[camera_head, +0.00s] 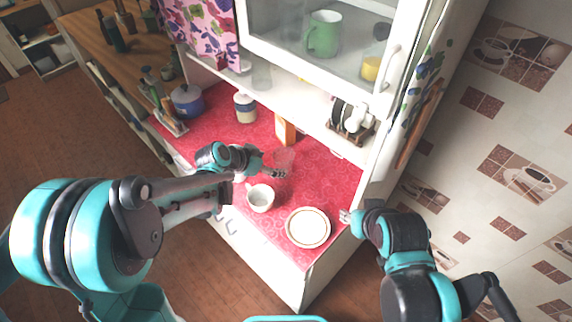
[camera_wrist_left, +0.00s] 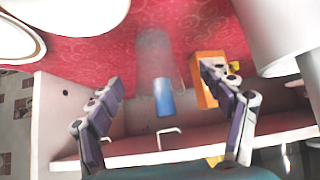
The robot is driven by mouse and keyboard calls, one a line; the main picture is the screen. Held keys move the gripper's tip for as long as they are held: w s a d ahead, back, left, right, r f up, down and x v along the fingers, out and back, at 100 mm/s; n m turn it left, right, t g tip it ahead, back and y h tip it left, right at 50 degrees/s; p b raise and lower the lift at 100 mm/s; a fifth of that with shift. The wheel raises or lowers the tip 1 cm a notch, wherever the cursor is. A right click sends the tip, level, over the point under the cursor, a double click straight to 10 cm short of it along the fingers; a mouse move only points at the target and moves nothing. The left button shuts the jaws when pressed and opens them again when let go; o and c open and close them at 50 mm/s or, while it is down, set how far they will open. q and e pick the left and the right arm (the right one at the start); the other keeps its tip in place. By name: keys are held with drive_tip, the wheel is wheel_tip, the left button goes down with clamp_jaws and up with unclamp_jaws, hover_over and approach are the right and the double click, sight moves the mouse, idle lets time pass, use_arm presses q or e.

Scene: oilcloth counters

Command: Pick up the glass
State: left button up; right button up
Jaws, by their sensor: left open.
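A clear, faint glass (camera_head: 284,157) stands on the red counter cloth, just beyond the fingers of my left gripper (camera_head: 275,173). In the left wrist view the see-through glass (camera_wrist_left: 153,52) shows upright between and beyond the fingertips of my left gripper (camera_wrist_left: 161,78). The fingers are spread apart with nothing held. My right gripper (camera_head: 346,215) is at the counter's right edge, beside the plate and away from the glass; its finger opening is too small to tell.
A dish rack (camera_head: 349,119) is at the right back, below the glass-door cabinet (camera_head: 316,68).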

use_arm(q)
drive_tip(key=shift+w+d+f, duration=0.2)
drive_tip(key=shift+w+f, duration=0.05)
drive_tip(key=shift+f, duration=0.1)
drive_tip(key=x, duration=0.2)
drive_tip(key=b+x, duration=0.1)
drive_tip(key=x, duration=0.1)
drive_tip(key=b+x, duration=0.1)
drive_tip(key=x, duration=0.2)
drive_tip(key=shift+s+d, duration=0.25)
drive_tip(key=shift+c, duration=1.3)
drive_tip(key=c, duration=1.2)
